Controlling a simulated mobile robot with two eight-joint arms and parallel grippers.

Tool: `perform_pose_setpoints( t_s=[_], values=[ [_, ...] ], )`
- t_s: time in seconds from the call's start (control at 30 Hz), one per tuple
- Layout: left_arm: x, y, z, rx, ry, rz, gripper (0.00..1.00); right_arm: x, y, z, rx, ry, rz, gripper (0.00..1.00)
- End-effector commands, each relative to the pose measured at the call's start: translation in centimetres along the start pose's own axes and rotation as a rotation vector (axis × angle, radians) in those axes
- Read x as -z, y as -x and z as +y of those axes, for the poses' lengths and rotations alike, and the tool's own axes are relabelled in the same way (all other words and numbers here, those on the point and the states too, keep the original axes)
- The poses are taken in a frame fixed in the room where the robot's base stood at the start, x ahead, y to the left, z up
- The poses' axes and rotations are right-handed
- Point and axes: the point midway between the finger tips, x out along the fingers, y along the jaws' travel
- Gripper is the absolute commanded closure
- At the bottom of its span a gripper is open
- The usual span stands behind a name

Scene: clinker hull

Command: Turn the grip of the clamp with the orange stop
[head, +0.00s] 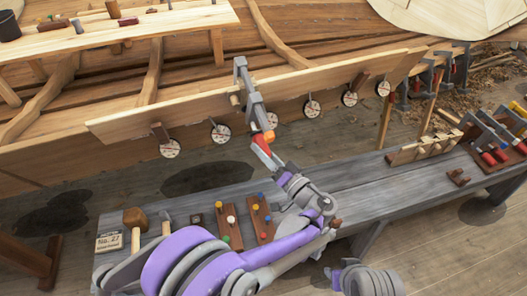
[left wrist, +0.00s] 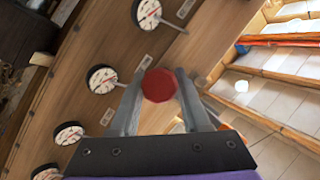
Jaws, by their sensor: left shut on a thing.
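A grey metal clamp (head: 252,95) sits over the upper edge of the long plank, near its middle. Its orange stop (head: 269,135) shows at the lower end of the clamp. The clamp's red grip (head: 260,143) is just below and beside the stop. My left gripper (head: 268,156) reaches up from the bench side and is shut on this grip. In the left wrist view the round red end of the grip (left wrist: 159,86) lies between the two fingers (left wrist: 157,92). The fingers hide part of the grip's sides. My right gripper is not seen.
Several round dials (head: 221,133) hang along the plank (head: 185,108) on both sides of the clamp.

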Motion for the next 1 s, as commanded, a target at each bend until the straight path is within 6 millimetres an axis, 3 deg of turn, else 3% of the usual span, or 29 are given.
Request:
perform_pose_setpoints(
  t_s=[0.6,1.0],
  values=[
    [-0.2,0.0,0.2,0.231,-0.53,-0.003,1.0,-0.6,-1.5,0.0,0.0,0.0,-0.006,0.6],
    [-0.2,0.0,0.1,0.336,-0.774,-0.003,1.0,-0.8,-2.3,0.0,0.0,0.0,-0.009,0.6]
  ],
)
